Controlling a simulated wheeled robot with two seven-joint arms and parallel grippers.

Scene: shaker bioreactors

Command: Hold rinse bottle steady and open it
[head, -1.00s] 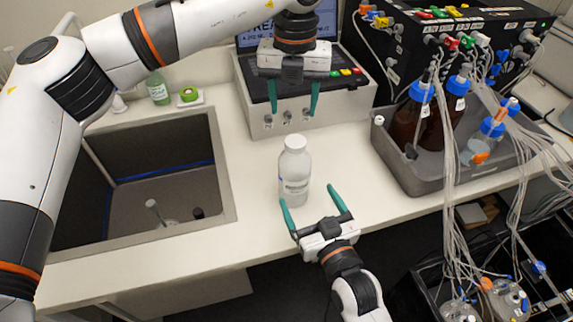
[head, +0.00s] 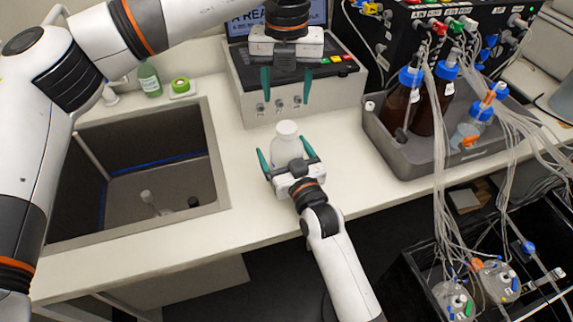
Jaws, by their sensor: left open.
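The white rinse bottle (head: 285,147) stands upright on the counter, its white cap on. My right gripper (head: 283,147) reaches in from the front, with its teal fingers on either side of the bottle's body. They look spread, with a small gap at the left finger; contact on the right side is unclear. The gripper hides the lower part of the bottle. My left gripper (head: 286,85) hangs above and behind the bottle, pointing down, open and empty in front of the grey control box.
The grey control box (head: 310,105) with a screen stands behind the bottle. A sink (head: 225,170) is at the left, with a green bottle (head: 149,80) behind it. A grey tray (head: 385,150) of blue-capped bottles and tubing is at the right.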

